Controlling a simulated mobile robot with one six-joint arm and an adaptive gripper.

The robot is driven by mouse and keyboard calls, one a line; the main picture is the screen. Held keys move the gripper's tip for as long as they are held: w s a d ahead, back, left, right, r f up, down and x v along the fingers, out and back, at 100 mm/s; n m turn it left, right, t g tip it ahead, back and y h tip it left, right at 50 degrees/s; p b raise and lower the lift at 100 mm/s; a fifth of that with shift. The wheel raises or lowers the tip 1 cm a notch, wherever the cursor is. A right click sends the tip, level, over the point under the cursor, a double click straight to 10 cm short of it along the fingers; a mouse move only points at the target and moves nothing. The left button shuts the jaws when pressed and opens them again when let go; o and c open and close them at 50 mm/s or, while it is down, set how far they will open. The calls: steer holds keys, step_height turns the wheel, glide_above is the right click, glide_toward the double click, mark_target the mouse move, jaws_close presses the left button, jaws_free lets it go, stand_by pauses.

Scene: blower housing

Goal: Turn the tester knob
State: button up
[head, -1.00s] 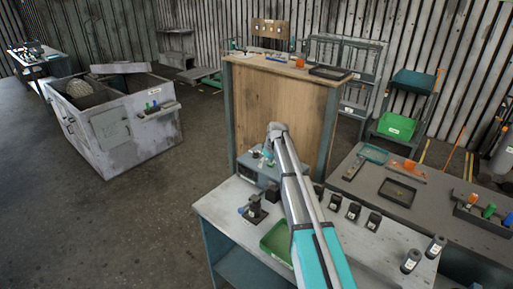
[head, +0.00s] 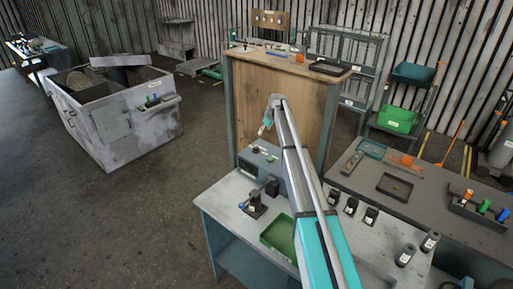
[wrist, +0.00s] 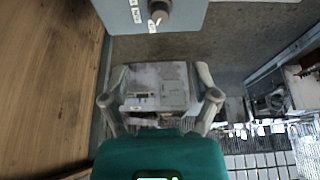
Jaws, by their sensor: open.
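The tester (head: 258,166) is a blue-grey box at the back left of the near workbench. In the wrist view its face (wrist: 190,16) fills the top, with a round grey-brown knob (wrist: 160,10) cut by the upper edge. A white pointer sticks out from the knob, and small labels sit beside it. My gripper (head: 265,126) is above the tester in the head view, apart from it. In the wrist view my gripper (wrist: 160,85) has its two fingers spread and nothing between them. The knob lies beyond the fingertips, not touched.
A tall wooden cabinet (head: 275,100) stands close behind the tester. A black fixture (head: 254,204) and a green tray (head: 279,238) are on the bench in front. Several black blocks stand to the right. Open floor (head: 120,220) lies to the left.

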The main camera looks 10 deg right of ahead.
mark_target(256, 147)
steer(key=shift+f, duration=0.15)
steer(key=b+x, duration=1.2)
steer(key=x, duration=0.1)
steer(key=shift+a+f+b, duration=0.15)
steer(key=shift+f+b, duration=0.05)
steer(key=shift+b, duration=0.1)
stand_by(0.3)
jaws_close()
stand_by(0.5)
